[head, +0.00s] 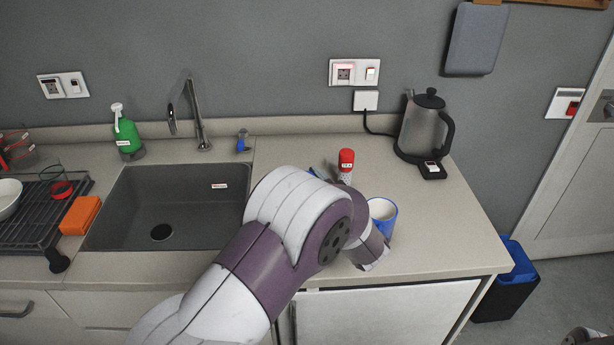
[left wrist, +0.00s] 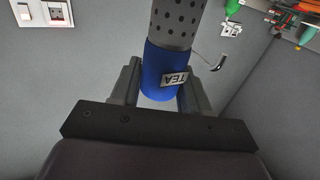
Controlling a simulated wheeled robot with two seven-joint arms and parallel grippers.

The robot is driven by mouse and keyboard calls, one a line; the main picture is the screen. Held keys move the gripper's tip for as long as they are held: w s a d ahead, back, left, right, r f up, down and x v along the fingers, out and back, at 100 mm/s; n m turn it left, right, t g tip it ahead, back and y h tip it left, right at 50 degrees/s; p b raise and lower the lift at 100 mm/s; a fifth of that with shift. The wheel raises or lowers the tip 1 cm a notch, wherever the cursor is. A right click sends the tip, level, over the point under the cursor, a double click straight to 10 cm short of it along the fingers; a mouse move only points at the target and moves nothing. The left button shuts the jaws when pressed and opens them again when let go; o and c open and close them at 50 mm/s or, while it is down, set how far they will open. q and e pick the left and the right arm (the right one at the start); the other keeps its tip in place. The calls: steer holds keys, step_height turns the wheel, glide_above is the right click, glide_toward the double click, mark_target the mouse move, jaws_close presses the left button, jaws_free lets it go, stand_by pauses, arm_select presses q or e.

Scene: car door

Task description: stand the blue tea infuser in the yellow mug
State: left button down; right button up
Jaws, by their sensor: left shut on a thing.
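My left gripper (left wrist: 160,95) is shut on the blue handle of the tea infuser (left wrist: 158,75), which bears a TEA label. The infuser's perforated metal basket (left wrist: 178,22) extends beyond the jaws, away from the gripper. In the head view my left arm reaches over the counter and hides the gripper. A small blue piece shows just behind the arm; I cannot tell whether it is the infuser. I see no yellow mug in either view. A blue mug with a white inside (head: 382,210) stands right of my wrist.
A red-capped canister (head: 346,158) stands behind my arm. A kettle (head: 423,125) is at the back right. The sink (head: 165,205), green bottle (head: 126,135), orange sponge (head: 80,215) and dish rack (head: 30,232) are to the left. The counter's right end (head: 455,225) is clear.

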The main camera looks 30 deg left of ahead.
arm_select(q)
steer(key=shift+f, duration=0.75)
steer(key=shift+c, duration=2.4)
jaws_free()
steer(key=b+v, duration=0.1)
steer(key=v, duration=1.1)
steer(key=shift+s+d+b, duration=0.2)
steer(key=shift+d+b, duration=0.15)
steer(key=shift+b, duration=0.05)
steer(key=shift+w+r, duration=0.1)
